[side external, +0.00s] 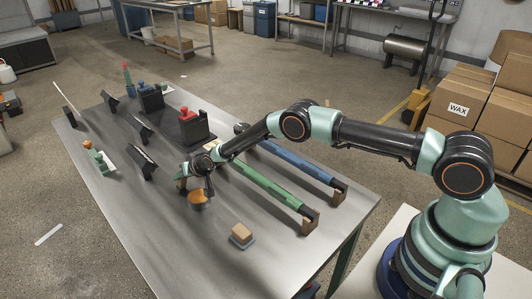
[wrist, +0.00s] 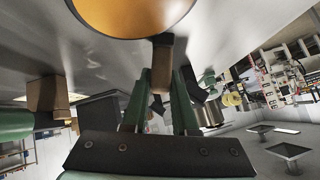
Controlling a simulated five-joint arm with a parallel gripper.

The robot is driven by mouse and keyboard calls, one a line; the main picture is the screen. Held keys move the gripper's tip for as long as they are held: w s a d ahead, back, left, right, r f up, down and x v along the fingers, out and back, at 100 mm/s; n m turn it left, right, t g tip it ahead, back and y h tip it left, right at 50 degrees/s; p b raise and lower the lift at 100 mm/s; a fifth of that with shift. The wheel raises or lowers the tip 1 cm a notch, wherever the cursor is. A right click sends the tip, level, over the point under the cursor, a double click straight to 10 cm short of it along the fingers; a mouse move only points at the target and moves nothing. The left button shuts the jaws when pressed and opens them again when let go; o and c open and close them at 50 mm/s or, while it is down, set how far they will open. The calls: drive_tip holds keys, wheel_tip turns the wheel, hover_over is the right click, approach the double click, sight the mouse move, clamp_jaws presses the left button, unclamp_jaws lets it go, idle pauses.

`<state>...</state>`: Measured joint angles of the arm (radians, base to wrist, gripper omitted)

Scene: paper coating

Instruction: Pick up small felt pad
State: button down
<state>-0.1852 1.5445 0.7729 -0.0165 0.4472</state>
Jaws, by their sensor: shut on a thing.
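In the side view the held piece is tiny and partly hidden by the fingers. An amber round dish (side external: 197,198) lies right beside the gripper; it also fills the top of the wrist view (wrist: 130,14).
A tan block on a grey base (side external: 241,235) stands toward the front. Green (side external: 268,188) and blue (side external: 300,167) rollers lie to the right on brown supports. Dark stands and a red-topped block (side external: 187,116) stand behind. The table's front left is bare.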

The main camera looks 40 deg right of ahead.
drive_tip(key=shift+r, duration=0.1)
wheel_tip(320, 180, up, 20)
idle(0.5)
drive_tip(key=shift+f, duration=0.2)
idle(1.0)
drive_tip(key=g, duration=0.2)
hover_over(201, 192)
wheel_tip(201, 192, down, 10)
drive_tip(key=shift+w+f, duration=0.15)
drive_tip(key=shift+f, duration=2.7)
drive_tip(key=shift+f, duration=0.7)
drive_tip(key=shift+r, duration=0.15)
wheel_tip(201, 192, up, 7)
idle(0.3)
